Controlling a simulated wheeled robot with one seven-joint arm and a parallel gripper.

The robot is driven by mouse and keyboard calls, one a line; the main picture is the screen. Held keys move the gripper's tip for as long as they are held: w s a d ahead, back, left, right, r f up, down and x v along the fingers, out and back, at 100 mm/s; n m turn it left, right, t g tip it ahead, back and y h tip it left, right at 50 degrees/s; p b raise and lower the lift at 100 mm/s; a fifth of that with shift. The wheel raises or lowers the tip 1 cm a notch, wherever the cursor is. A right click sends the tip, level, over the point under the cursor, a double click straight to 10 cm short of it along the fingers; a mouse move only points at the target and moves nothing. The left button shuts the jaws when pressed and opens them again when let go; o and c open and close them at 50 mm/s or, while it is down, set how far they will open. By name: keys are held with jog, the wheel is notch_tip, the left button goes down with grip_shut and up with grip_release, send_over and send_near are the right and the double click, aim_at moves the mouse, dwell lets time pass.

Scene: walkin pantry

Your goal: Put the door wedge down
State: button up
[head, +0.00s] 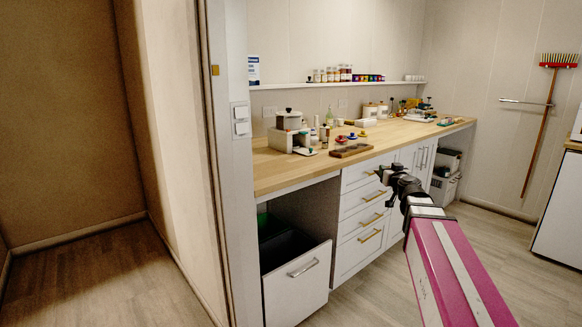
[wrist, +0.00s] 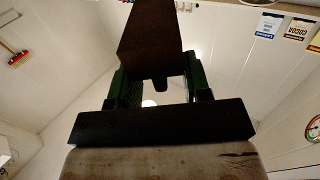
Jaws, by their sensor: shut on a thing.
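My gripper (head: 383,173) is in front of the white drawers, close to the counter's front edge in the picture. In the wrist view its green fingers (wrist: 158,86) are shut on a dark brown block, the door wedge (wrist: 150,42). The wedge sticks out past the fingertips toward the top of that view. In the head view the wedge is too small and dark to make out against my gripper. The wooden counter (head: 270,172) lies behind my gripper; the gap between them is hard to judge.
An open pull-out bin (head: 297,285) juts out below at the left. A door frame (head: 222,160) stands left. A red broom (head: 545,110) hangs at right. The floor is clear.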

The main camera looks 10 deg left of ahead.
jog(key=s+a+n+g+y, duration=0.6)
jog(key=s+a+n+y, duration=0.1)
jog(key=s+a+y, duration=0.2)
jog(key=shift+s+a+n+y, duration=0.35)
jog(key=shift+s+a, duration=0.45)
jog(key=shift+s, duration=0.4)
